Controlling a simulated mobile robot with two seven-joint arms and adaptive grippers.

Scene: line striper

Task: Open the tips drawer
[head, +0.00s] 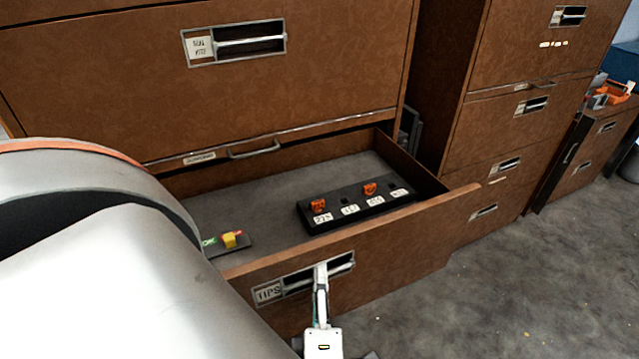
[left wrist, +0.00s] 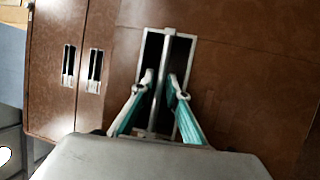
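The tips drawer (head: 400,240) is pulled out from the brown cabinet, with its inside showing. Its front carries a label reading TIPS (head: 267,293) and a recessed handle (head: 342,264) with a pale bar. My left gripper (head: 321,268) is at this handle. My left arm hides the drawer's left part. My right gripper is in neither view.
Inside the drawer lie a black block with orange switches (head: 355,205) and a small piece with a yellow part (head: 230,240). A closed drawer (head: 120,80) is above. More brown cabinets (head: 520,130) stand to the right. Grey floor (head: 560,270) is clear at the lower right.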

